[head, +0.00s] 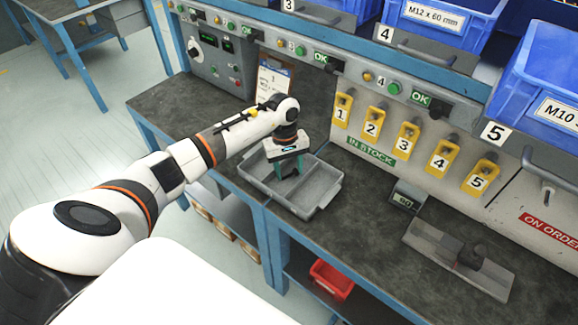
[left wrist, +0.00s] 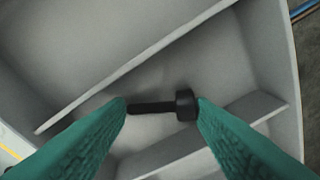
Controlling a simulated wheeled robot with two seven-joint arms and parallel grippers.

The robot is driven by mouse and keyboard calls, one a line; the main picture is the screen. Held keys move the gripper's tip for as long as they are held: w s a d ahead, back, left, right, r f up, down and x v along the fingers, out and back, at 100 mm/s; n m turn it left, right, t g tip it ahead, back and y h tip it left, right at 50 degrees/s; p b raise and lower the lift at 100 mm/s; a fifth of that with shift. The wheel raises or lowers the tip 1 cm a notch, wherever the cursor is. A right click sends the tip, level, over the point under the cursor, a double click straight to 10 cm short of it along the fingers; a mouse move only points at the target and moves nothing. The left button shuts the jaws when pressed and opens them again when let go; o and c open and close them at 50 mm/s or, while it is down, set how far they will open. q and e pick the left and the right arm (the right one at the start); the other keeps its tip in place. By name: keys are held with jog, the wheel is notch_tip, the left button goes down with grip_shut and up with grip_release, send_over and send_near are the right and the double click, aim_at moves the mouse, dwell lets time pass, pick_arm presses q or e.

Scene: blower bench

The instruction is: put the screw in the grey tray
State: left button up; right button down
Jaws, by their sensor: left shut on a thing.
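The grey tray (head: 318,196) sits on the dark bench top near its front edge, and divider walls split it into compartments. My left gripper (head: 287,172) points down over the tray. In the left wrist view its two green fingers (left wrist: 162,107) are shut on the dark screw (left wrist: 153,108), holding it lengthwise between the tips, head toward the right finger. The compartment floor and divider walls of the tray (left wrist: 205,57) show beneath the screw; its exact height above the floor is unclear. The screw is hidden in the head view. My right gripper is not in view.
Blue bins (head: 440,30) stand on the shelf above. Yellow numbered holders (head: 407,140) line the back panel. A small display box (head: 405,197) and a grey plate with a dark fixture (head: 450,257) are right of the tray. A red bin (head: 331,279) is below.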

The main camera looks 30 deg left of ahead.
pick_arm(q)
jog(key=shift+f+b, duration=0.2)
jog(key=shift+b, duration=0.1)
jog(key=o, duration=1)
jog(key=shift+r, duration=0.1)
jog(key=shift+c, duration=0.2)
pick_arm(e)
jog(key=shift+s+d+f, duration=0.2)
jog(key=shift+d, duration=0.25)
pick_arm(q)
jog(key=shift+r+p, duration=0.2)
jog(key=shift+p, duration=0.15)
jog(key=shift+w+a+r, duration=0.1)
jog(key=shift+r, duration=0.2)
notch_tip(320, 180, up, 11)
jog(key=a+b, duration=0.1)
jog(key=b, duration=0.1)
jog(key=shift+w+a, duration=0.2)
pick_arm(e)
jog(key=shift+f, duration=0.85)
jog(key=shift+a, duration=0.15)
